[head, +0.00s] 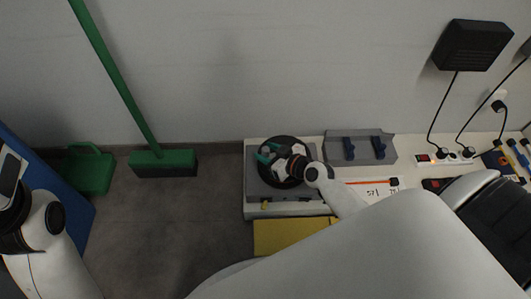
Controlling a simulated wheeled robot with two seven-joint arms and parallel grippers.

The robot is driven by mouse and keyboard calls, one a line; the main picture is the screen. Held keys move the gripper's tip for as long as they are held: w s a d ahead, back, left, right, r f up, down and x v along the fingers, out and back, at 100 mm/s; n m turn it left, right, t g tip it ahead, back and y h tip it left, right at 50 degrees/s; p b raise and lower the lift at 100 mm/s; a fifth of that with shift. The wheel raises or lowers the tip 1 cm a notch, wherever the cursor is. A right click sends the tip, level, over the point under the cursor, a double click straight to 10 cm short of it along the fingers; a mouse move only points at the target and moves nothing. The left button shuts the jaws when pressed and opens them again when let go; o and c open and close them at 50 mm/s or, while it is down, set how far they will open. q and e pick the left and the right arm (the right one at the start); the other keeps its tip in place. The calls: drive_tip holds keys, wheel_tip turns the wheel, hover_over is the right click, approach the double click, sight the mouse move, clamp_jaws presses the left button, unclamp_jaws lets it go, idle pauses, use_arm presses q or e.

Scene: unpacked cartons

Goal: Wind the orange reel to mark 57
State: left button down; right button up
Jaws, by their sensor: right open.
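A dark round reel (292,182) sits on a grey block at the left end of the white bench. Only its dark rim shows clearly; I see no orange on it. My right gripper (268,154) is over the reel from the right, open, with teal parts that look like its fingers at the reel's far left side. Whether they touch the reel I cannot tell. An orange strip (375,182) runs right of my right wrist, above a white card (372,192) with a mark that looks like 57. My left arm shows at the lower left; its fingertips are not visible.
A grey holder with two blue pegs (379,148) stands behind the strip. A power strip (445,155), cables and a black box (473,45) are at the right. A yellow panel (285,235) is below the bench.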

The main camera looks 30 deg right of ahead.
drive_tip(key=shift+w+a+f, duration=0.15)
drive_tip(key=shift+w+f, duration=0.05)
drive_tip(key=shift+w, duration=0.25)
clamp_jaws()
